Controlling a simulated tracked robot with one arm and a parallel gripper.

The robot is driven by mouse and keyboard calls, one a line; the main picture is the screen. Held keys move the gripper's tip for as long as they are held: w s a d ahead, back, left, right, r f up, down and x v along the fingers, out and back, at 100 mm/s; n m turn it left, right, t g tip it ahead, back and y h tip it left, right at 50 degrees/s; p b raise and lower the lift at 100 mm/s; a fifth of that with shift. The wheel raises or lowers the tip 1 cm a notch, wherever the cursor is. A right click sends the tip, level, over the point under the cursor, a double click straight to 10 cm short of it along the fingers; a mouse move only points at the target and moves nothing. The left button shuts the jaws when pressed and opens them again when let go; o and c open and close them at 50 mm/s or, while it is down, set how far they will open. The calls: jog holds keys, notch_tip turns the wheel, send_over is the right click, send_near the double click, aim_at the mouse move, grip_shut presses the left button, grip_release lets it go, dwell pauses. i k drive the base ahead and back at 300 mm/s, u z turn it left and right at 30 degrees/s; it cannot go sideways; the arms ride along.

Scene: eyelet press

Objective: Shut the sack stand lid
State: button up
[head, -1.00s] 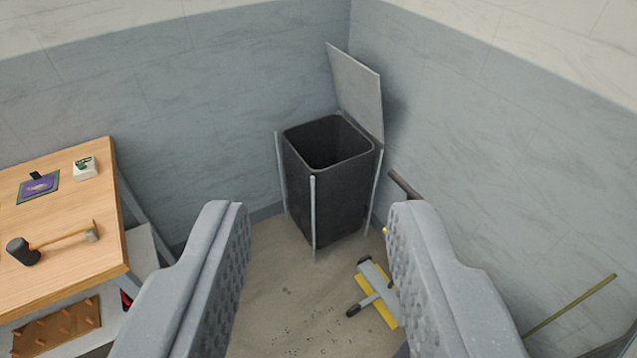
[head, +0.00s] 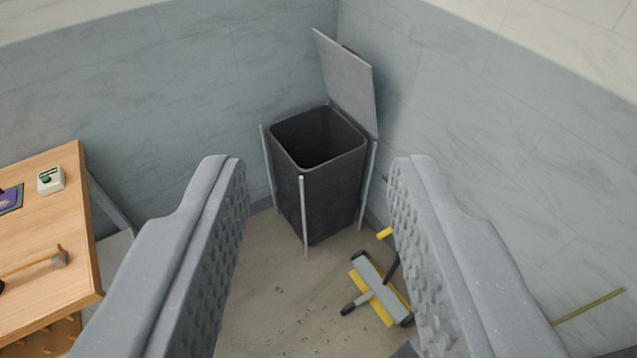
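The sack stand (head: 318,190) is a dark grey bin with light metal legs in the corner of the room. Its lid (head: 348,85) is a flat grey panel standing up, tilted back at the bin's right rear edge, so the mouth is uncovered. The inside looks dark and empty as far as I can see. My gripper (head: 318,172) is open and empty, with its two grey ridged fingers wide apart. The stand shows between the fingers, farther off, and neither finger touches it.
A wooden table (head: 70,225) at the left bears a mallet (head: 40,262) and a small white box (head: 50,180). A grey and yellow tool (head: 375,290) lies on the floor right of the stand. A thin stick (head: 590,306) shows at the right.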

aim_at(348, 80)
jog(key=u, duration=0.3)
jog(key=i, duration=1)
jog(key=u, duration=0.3)
jog(key=i, duration=1.3)
jog(key=z, duration=0.65)
jog(key=i, duration=0.8)
jog(key=z, duration=0.4)
